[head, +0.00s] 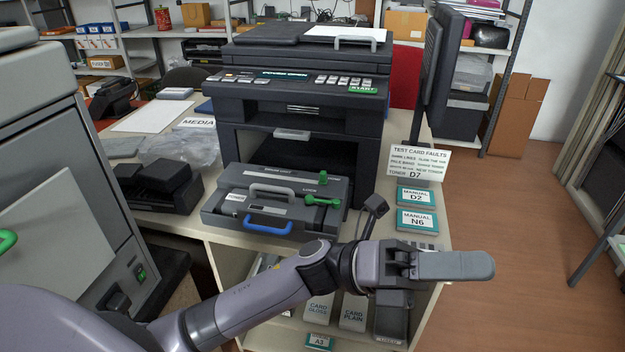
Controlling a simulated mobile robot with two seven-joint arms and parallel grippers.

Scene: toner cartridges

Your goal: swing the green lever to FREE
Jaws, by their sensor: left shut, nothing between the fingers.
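A green lever (323,201) lies roughly level on top of the dark grey drawer-like unit (235,214) in front of the black printer (290,100). A smaller green knob (323,178) stands upright just behind it. Small print is beside the lever, but I cannot read FREE or tell which mark the lever points at. My left gripper (478,265) is shut and empty, its fingers pointing right. It is apart from the lever, to its right and lower in the picture, by the table's front right corner. My right gripper is out of view.
The unit has a grey handle (275,190) and a blue handle (268,224). Manuals D2 (415,196) and N6 (417,220) lie to the right, by a fault card (420,162). A grey machine (60,180) stands close at left.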

